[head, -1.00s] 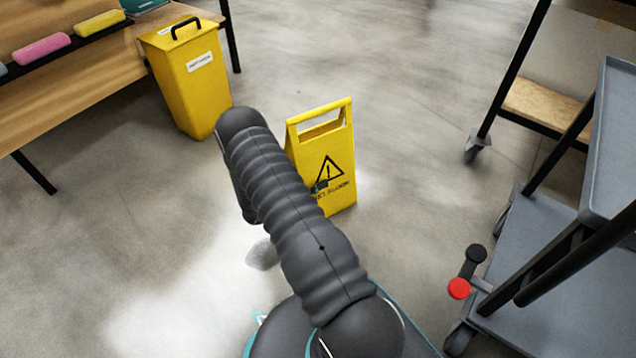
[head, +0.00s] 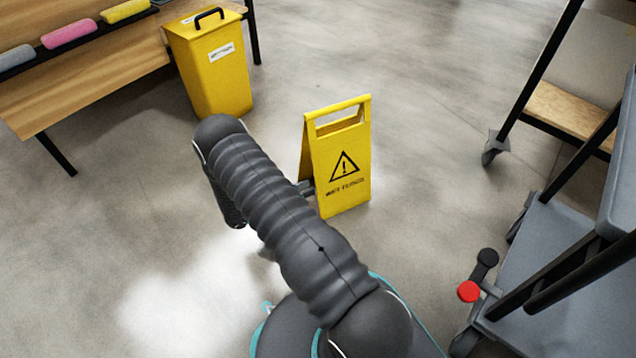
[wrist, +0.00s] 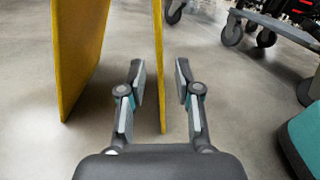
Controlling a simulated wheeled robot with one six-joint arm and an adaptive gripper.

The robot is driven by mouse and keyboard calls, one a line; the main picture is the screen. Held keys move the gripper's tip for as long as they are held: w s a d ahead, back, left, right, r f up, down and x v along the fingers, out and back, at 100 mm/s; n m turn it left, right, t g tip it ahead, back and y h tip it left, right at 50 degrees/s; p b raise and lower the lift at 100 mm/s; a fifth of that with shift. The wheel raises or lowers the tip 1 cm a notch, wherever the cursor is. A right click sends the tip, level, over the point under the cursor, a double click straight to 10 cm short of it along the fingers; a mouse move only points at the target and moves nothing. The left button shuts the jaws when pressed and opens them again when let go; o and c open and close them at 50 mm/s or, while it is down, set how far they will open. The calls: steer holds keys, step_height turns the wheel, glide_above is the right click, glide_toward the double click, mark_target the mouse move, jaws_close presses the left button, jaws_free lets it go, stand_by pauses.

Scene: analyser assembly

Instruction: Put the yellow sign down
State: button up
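The yellow sign (head: 343,195) stands upright on the floor in the head view, its A-frame spread, with a warning triangle and text on its front panel. In the wrist view one panel (wrist: 159,40) runs between the fingers of my gripper (wrist: 159,70), and the other panel (wrist: 75,55) is further left. My gripper is open, with a gap on each side of the panel edge. In the head view only a bit of my gripper (head: 306,187) shows at the sign's left edge; my arm hides most of the rest.
A yellow bin (head: 215,85) with a black handle stands behind, beside a wooden bench (head: 95,85) at upper left. A grey trolley (head: 560,260) with a red-ended part (head: 468,292) is at right. A wheeled rack (head: 570,108) stands behind it. Floor at lower left is clear.

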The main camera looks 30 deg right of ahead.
steer(key=s+a+r+m+g+y, duration=0.1)
steer(key=s+r+m+y, duration=0.25)
steer(key=r, duration=0.55)
steer(key=s+a+r+m+g+y, duration=0.1)
steer(key=s+a+r+m+y, duration=0.2)
steer(key=r, duration=0.6)
steer(key=s+r+m+g+y, duration=0.1)
steer(key=r+m+y, duration=0.2)
steer(key=r+m, duration=0.35)
steer(key=s+a+r+m+t+y, duration=0.3)
steer(key=s+a+r+t+y, duration=0.1)
steer(key=s+r, duration=0.4)
steer(key=s+a+r+m+t+y, duration=0.4)
steer(key=s+a+r+t, duration=0.1)
steer(key=s+r, duration=0.4)
steer(key=shift+s+a+t, duration=0.2)
steer(key=shift+a+t, duration=0.1)
steer(key=shift+a, duration=0.5)
